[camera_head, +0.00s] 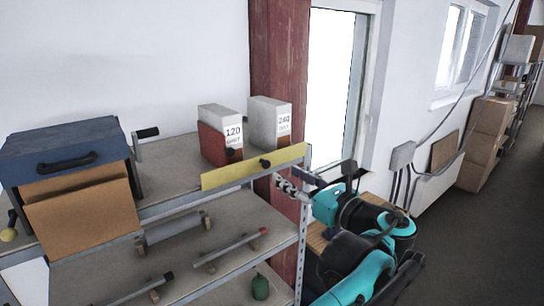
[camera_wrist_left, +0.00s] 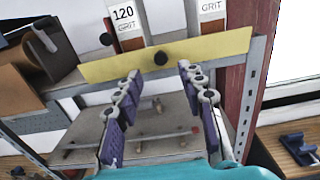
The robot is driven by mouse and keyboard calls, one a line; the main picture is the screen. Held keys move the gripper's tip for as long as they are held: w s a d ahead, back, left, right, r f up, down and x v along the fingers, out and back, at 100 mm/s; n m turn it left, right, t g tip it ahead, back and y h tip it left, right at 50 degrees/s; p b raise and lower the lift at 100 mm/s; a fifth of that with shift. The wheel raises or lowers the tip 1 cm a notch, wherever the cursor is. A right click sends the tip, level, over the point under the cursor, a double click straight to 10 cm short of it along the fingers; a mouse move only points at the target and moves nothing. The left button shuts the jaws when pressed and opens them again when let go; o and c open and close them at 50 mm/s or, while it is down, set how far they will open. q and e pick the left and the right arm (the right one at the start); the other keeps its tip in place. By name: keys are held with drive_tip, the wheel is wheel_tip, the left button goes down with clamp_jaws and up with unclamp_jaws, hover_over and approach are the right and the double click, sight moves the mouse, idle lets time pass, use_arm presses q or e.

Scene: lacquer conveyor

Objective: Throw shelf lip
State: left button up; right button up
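The yellow shelf lip (camera_head: 232,177) is a long flat bar along the front edge of the top shelf (camera_head: 168,183), at its right part. It has a dark knob (camera_head: 265,163) on its face. The lip (camera_wrist_left: 205,52) spans the upper wrist view, with the knob (camera_wrist_left: 160,58) near the middle. My left gripper (camera_head: 287,186) is by the lip's right end in the head view. In the wrist view the left gripper (camera_wrist_left: 158,82) has its purple fingers wide apart, empty, with the knob showing between and beyond them. My right gripper is not in view.
Boxes marked 120 (camera_head: 220,135) and 240 (camera_head: 271,122) stand behind the lip. A blue-topped box (camera_head: 65,150) with a brown front panel stands at left. A metal post (camera_head: 302,240) stands at right.

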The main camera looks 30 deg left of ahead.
sight(268, 164)
use_arm(q)
drive_tip(key=p+x, duration=0.1)
drive_tip(key=x, duration=0.6)
drive_tip(key=shift+a+f, duration=0.1)
